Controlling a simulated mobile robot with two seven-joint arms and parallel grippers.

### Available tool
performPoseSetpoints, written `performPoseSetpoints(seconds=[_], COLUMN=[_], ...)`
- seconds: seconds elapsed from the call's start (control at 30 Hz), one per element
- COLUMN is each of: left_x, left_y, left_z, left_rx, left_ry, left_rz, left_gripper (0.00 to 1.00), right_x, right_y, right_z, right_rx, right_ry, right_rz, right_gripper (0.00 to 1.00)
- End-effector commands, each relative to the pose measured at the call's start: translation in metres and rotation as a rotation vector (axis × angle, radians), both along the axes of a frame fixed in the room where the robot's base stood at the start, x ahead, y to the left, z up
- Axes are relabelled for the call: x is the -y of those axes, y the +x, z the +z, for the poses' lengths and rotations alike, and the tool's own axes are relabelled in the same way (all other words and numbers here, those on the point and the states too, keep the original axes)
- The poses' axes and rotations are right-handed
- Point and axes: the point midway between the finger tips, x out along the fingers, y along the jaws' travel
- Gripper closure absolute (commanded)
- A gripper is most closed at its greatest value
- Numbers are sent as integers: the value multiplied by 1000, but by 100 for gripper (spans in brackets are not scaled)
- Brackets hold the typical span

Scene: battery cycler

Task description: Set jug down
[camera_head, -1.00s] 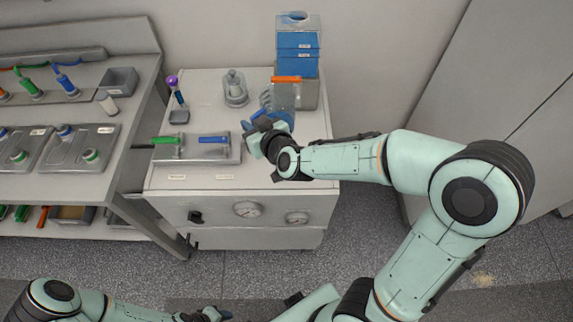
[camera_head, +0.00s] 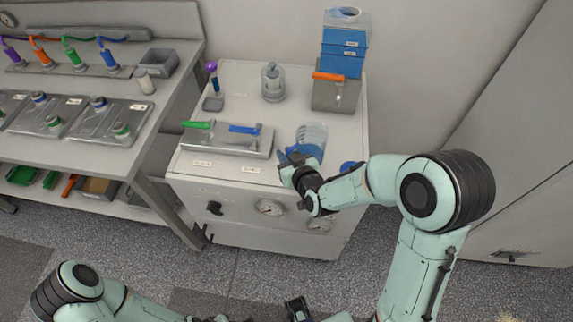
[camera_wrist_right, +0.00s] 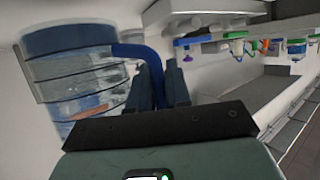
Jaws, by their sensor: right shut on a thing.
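The jug (camera_head: 312,137) is clear with blue at its lower part and a blue handle. It is over the front right part of the cabinet top (camera_head: 325,107); whether its base touches the top cannot be told. My right gripper (camera_head: 287,163) is at its near left side, shut on the handle. In the right wrist view the jug (camera_wrist_right: 75,75) fills the left side, and its blue handle (camera_wrist_right: 135,52) runs between the gripper fingers (camera_wrist_right: 162,85). Only a bit of my left gripper (camera_head: 222,319) shows at the bottom edge, so its jaws cannot be made out.
A grey plate with green and blue levers (camera_head: 243,130) lies left of the jug. Behind stand a grey box with an orange handle (camera_head: 335,92), blue boxes (camera_head: 343,55) and a glass vessel (camera_head: 272,82). A round blue thing (camera_head: 349,167) is near my right forearm.

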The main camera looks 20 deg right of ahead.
Motion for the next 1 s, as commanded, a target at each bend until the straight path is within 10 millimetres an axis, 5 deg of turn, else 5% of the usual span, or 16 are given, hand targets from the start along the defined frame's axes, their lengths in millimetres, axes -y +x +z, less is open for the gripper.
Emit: performPoseSetpoints(seconds=[0.3,0.8,0.83,0.9,1.0], left_x=[0,0,0,0,0], left_y=[-3,-5,-5,-5,-4], left_z=[-7,-13,-13,-12,-12], left_rx=[-2,-6,-6,-6,-6], left_ry=[0,0,0,0,0], left_rz=[0,0,0,0,0], left_gripper=[57,57,57,57,57], right_x=[0,0,0,0,0], right_y=[0,0,0,0,0], right_z=[-37,-43,-43,-42,-42], right_rx=[-1,2,-1,0,0], right_ry=[-2,0,0,0,0], right_rz=[1,1,1,1,0], right_gripper=[100,100,76,57,57])
